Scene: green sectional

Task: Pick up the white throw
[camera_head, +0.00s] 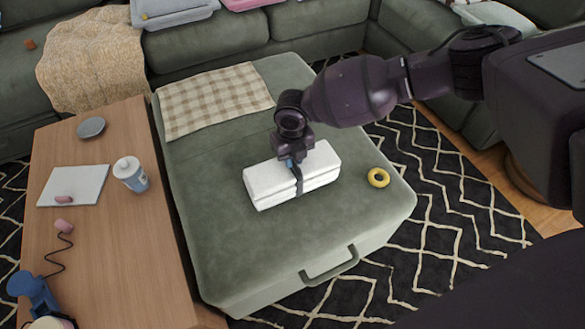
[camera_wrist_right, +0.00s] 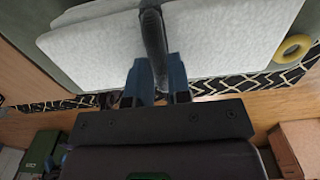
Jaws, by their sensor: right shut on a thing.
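The white throw (camera_head: 268,183) is a folded, block-like bundle on the green ottoman (camera_head: 225,240) in the head view. A dark band or finger crosses its near side. My right gripper (camera_head: 296,175) reaches down onto the throw from above and is shut on it. Whether the throw is clear of the ottoman cannot be told. My left gripper is in neither view.
A yellow ring (camera_head: 378,178) lies on the ottoman right of the throw. A beige checked cloth (camera_head: 215,98) lies at its back. Green sofas (camera_head: 205,45) stand behind.

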